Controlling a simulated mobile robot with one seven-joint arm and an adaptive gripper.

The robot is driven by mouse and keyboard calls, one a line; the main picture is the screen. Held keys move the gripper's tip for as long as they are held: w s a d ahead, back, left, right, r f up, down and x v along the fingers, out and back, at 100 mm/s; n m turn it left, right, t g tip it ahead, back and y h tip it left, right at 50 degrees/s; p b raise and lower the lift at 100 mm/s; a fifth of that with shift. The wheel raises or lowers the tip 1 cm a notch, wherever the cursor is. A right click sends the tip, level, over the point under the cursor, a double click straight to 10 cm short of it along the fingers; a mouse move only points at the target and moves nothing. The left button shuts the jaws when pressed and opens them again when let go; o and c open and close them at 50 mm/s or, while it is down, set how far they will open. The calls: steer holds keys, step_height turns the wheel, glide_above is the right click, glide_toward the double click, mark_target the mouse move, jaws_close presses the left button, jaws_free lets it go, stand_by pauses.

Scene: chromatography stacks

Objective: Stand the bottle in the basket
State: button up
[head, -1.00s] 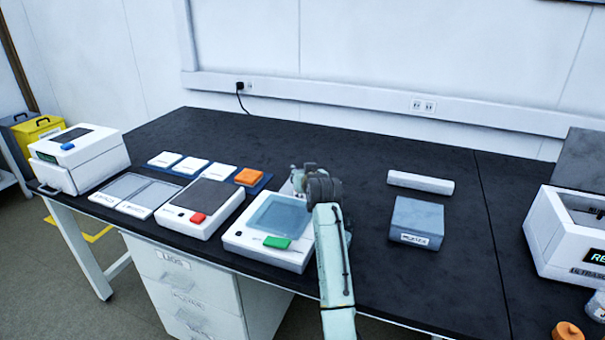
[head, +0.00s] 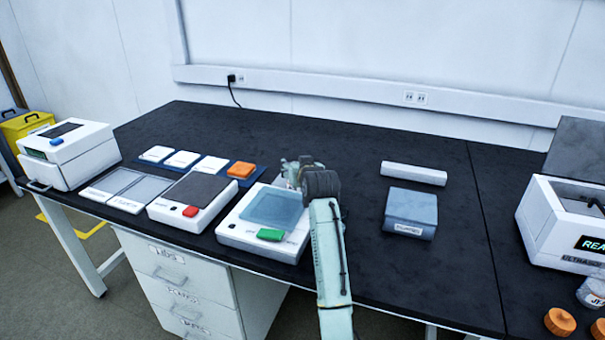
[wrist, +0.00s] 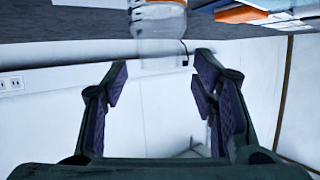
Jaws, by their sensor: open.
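In the head view, my gripper (head: 294,172) is over the bench behind the white device with the green button, mostly hidden by my arm; I cannot make out this bottle there. A white ultrasonic bath (head: 560,225) stands at the right with a dark opening. A basket inside it cannot be clearly seen.
A clear labelled jar (head: 592,292) and orange caps (head: 560,321) are at the lower right. A grey-blue box (head: 410,213) and a white bar (head: 413,173) lie right of my arm. Tiles, including an orange one (head: 241,170), lie left. The back of the bench is clear.

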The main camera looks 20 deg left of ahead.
steer(key=b+v, duration=0.1)
steer(key=v, duration=0.8)
steer(key=shift+b, duration=0.3)
